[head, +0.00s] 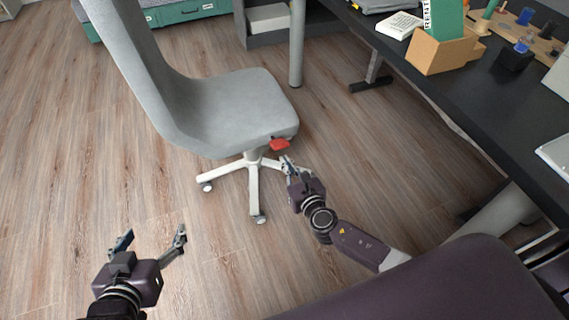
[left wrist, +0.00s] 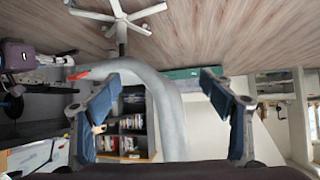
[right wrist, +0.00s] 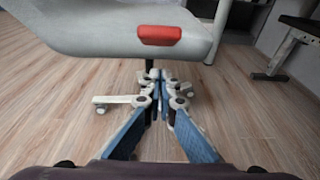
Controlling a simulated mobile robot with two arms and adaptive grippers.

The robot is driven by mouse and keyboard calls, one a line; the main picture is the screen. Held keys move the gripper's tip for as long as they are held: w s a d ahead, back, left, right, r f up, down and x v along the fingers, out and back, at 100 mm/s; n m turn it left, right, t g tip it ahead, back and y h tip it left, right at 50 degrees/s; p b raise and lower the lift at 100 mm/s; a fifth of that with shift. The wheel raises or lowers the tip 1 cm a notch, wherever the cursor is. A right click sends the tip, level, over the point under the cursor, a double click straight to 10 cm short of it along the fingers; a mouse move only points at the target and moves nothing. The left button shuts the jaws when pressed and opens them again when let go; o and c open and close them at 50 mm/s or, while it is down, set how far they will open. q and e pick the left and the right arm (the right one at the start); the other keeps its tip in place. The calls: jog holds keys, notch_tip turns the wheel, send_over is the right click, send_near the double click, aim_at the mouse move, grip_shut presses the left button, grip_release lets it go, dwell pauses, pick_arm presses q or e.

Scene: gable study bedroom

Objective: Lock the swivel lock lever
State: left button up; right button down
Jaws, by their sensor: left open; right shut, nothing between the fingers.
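The red swivel lock lever (head: 279,144) sticks out under the front right edge of the grey chair's seat (head: 232,105). In the right wrist view the red lever (right wrist: 160,35) is above and beyond my fingertips. My right gripper (head: 286,165) is shut and empty, a little below the lever; I see no contact. Its fingers also show in the right wrist view (right wrist: 160,80). My left gripper (head: 152,237) is open and empty over the floor at the lower left, well away from the chair. The lever also shows small in the left wrist view (left wrist: 79,75).
The chair stands on a white wheeled base (head: 254,180). A desk leg (head: 297,45) stands behind the chair. The wooden floor left of the chair is clear.

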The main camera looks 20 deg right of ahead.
pick_arm(q)
jog(key=s+a+f+g+y+p, duration=0.1)
jog(key=s+f+g, duration=0.4)
jog(key=s, duration=0.5)
jog(key=a+f+p, duration=0.1)
jog(key=a, duration=0.1)
jog(key=shift+s+a+f+g+y, duration=0.2)
jog(key=shift+a+f+g+y, duration=0.1)
jog(key=shift+f, duration=0.1)
pick_arm(e)
jog(key=v, duration=1)
jog(key=shift+r, duration=0.15)
